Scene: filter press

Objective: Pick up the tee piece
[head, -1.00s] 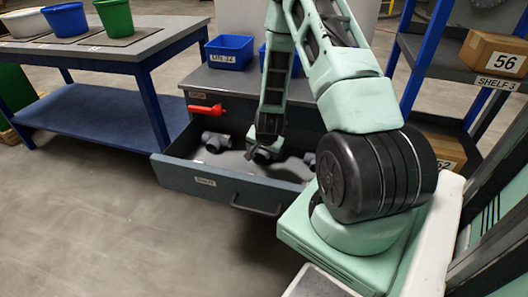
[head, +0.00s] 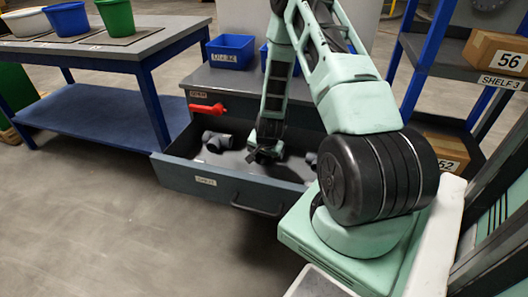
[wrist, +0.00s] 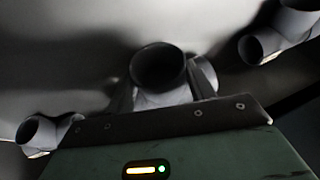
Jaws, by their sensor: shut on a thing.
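My gripper (head: 265,152) is down inside the open drawer (head: 228,189). In the wrist view its jaws are shut on a grey tee piece (wrist: 160,70), with one round open end facing the camera. In the head view the held tee piece is mostly hidden by my gripper, and I cannot tell whether it touches the drawer floor. A second grey tee piece (head: 215,141) lies to the left in the drawer. A third grey pipe piece (head: 311,159) lies at the right, partly hidden by my arm.
A red handle-like object (head: 207,108) is on the cabinet front above the drawer. A blue bin (head: 230,50) stands on the cabinet top. A blue-framed bench (head: 100,118) stands left, a shelf with boxes (head: 497,54) right. The floor at front left is clear.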

